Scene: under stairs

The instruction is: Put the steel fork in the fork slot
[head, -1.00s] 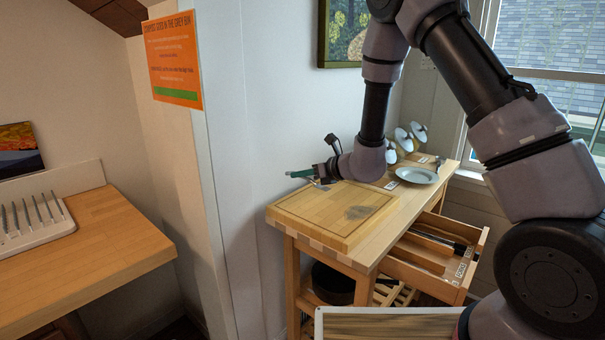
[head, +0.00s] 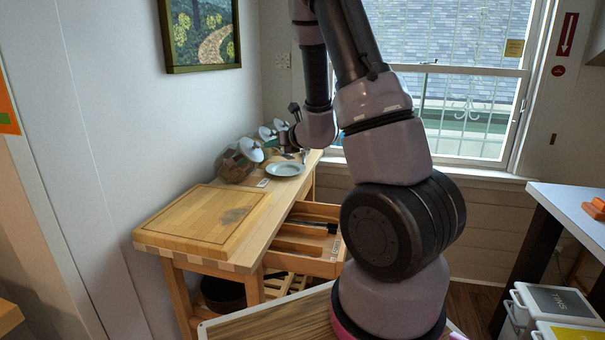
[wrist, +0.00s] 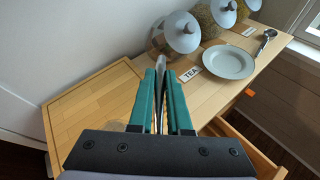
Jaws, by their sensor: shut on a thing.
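My gripper (wrist: 160,95) has teal fingers, closed together on a thin grey metal piece (wrist: 160,62) that sticks out past the fingertips. I take it for the steel fork, though its tines cannot be made out. In the head view my arm reaches over the wooden table, and the fingers are too small to read there. The open drawer (head: 330,268) hangs out below the table's right side, with wooden dividers and a small label on its front. Which compartment is the fork slot is too small to tell. A dark utensil lies at its far end.
A cutting board (head: 200,222) covers the table's near end. A plate (head: 285,169), a TEA label (wrist: 190,74) and several lidded jars (head: 240,160) stand at the far end. A spoon-like metal utensil (wrist: 266,40) lies beside the plate. White bins (head: 550,305) stand at the right.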

